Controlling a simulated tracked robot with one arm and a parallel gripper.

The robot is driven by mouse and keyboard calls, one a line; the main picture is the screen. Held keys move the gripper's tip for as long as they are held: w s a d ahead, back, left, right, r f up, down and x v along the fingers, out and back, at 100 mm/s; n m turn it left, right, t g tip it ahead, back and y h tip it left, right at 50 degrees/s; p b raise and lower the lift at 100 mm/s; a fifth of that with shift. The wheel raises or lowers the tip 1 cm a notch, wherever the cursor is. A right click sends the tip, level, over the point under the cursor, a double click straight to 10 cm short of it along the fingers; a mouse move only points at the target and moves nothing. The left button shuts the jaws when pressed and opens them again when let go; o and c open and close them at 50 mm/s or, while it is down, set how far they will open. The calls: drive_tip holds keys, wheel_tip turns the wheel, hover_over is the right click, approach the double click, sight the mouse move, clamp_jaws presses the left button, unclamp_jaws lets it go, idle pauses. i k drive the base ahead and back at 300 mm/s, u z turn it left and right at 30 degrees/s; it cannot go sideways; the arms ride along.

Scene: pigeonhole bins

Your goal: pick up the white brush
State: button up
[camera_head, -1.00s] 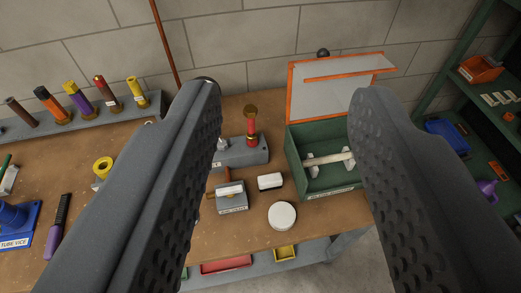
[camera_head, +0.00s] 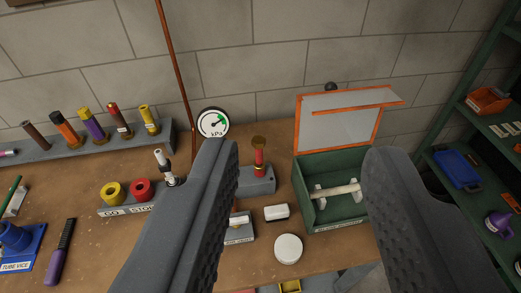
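A small white block with a dark edge (camera_head: 277,212) lies on the wooden bench, left of the green box; it may be the white brush, but I cannot tell for sure. A pale bar (camera_head: 338,191) rests across white supports inside the open green box (camera_head: 338,223). My gripper (camera_head: 303,152) is open and empty. Its two grey fingers reach up from the bottom of the view, with the white block and the green box showing between them. The left finger hides part of the bench.
A round white disc (camera_head: 288,249) lies in front of the white block. A grey stand with a red-handled tool (camera_head: 259,180) is behind it. The box's orange-rimmed lid (camera_head: 340,122) stands open. A green shelf (camera_head: 463,200) is at right, a gauge (camera_head: 213,123) at the wall.

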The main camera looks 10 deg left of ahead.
sight(281, 213)
drive_tip(key=z, duration=2.45)
drive_tip(key=k, duration=0.7)
drive_tip(key=u, duration=1.35)
drive_tip(key=i, duration=1)
drive_tip(key=z, duration=0.05)
